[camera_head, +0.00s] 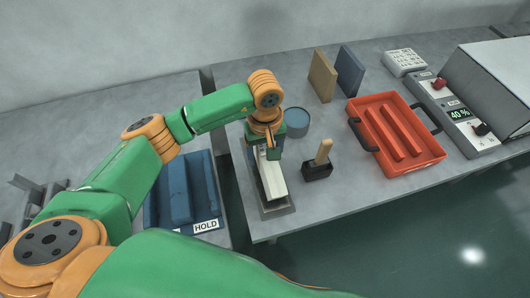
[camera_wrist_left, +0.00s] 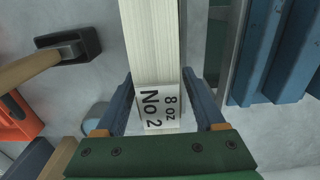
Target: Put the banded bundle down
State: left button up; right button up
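The banded bundle (camera_head: 273,182) is a long white stack. In the left wrist view the bundle (camera_wrist_left: 152,40) runs away from a white band marked "8 oz No 2" (camera_wrist_left: 160,107). My left gripper (camera_wrist_left: 158,76) has its two blue fingers against the sides of the bundle, near the band. In the head view my left gripper (camera_head: 268,150) is over the bundle's far end. A grey metal holder (camera_head: 277,212) is under the bundle's near end. Whether the bundle rests on it or hangs just above is unclear. My right gripper is out of view.
A mallet (camera_head: 318,168) stands just right of the bundle, and a blue round tub (camera_head: 296,122) behind it. A red tray (camera_head: 408,150) lies farther right. A blue tray marked "HOLD" (camera_head: 206,226) is on the left table, across a narrow gap. Two boards (camera_head: 322,75) stand behind.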

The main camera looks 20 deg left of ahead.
aim_at(265, 146)
pick_arm(q)
jog(key=shift+r+p, duration=0.35)
notch_tip(265, 146, up, 7)
jog(key=b, duration=0.2)
jog(key=shift+f+b, duration=0.1)
jog(key=shift+b, duration=0.2)
notch_tip(265, 146, up, 5)
jog(key=shift+f, duration=0.1)
dwell(0.3)
